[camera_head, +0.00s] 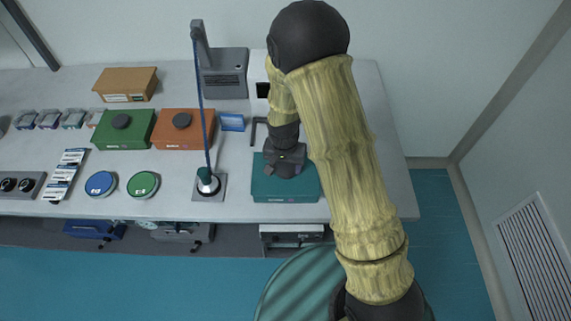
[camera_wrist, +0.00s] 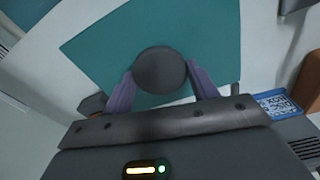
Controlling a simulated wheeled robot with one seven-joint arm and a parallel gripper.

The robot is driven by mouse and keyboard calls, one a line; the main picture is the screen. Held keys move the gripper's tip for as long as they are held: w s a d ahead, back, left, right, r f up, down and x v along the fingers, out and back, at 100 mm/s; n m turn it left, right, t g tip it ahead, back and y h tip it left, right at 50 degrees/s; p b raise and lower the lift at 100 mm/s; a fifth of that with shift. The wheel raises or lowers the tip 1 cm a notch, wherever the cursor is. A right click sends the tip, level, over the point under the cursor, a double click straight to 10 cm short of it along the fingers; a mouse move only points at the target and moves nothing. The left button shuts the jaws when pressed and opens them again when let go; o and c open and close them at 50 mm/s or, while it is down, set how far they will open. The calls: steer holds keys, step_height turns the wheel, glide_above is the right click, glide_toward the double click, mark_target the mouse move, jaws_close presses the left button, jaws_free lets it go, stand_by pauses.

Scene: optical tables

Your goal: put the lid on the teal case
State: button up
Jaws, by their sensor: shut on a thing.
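The teal lid (camera_wrist: 110,50) fills the middle of the wrist view, with a dark round knob (camera_wrist: 160,68) on top. My gripper (camera_wrist: 161,88) is shut on the knob, one purple finger at each side. In the head view my gripper (camera_head: 285,172) points down over the teal case (camera_head: 285,198) near the table's front edge. The lid lies over the case, and its top shows around my gripper. The case's inside is hidden. I cannot tell whether the lid rests fully on the case or sits slightly above it.
A green box (camera_head: 124,131) and an orange box (camera_head: 183,130), both with dark knobs, stand to the left. A stand with a blue cord (camera_head: 202,100) is left of the teal case. A black hex key (camera_head: 256,128) and a blue card (camera_head: 232,122) lie behind it.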

steer(key=shift+f, duration=0.2)
stand_by(0.5)
steer(key=o, duration=1.2)
steer(key=shift+c, duration=0.2)
step_height(320, 180, up, 17)
steer(key=s+b, duration=0.1)
steer(key=b, duration=0.1)
steer(key=shift+s+a+r, duration=0.15)
steer(key=shift+a, duration=0.05)
stand_by(0.4)
